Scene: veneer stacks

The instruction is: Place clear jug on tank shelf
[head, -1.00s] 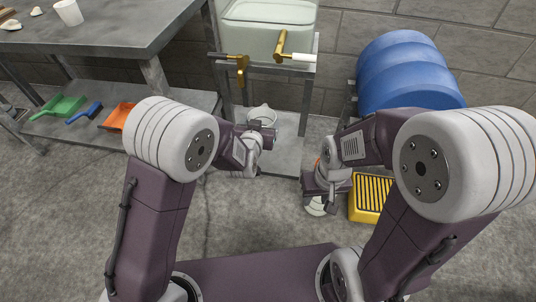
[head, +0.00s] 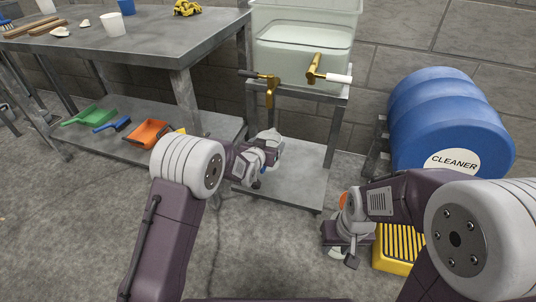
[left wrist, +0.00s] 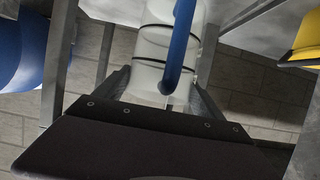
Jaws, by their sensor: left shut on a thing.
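The clear jug (left wrist: 165,45), a pale see-through body with dark bands and a blue handle, is between my left gripper's fingers (left wrist: 160,95) in the left wrist view. In the head view my left gripper (head: 268,160) is over the lower tank shelf (head: 295,188), a grey metal plate under the tank. The jug (head: 271,138) shows there only as a small pale shape, mostly hidden by the gripper. I cannot tell whether it touches the shelf. My right gripper (head: 345,250) is low, right of the shelf. A pale thing shows partly behind it; its jaws are unclear.
The tank (head: 305,50) with brass taps (head: 315,68) stands above the shelf. A blue cleaner drum (head: 440,120) and a yellow slatted box (head: 398,248) are at right. A metal table (head: 140,45) and its lower shelf stand at left. Floor is clear in front.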

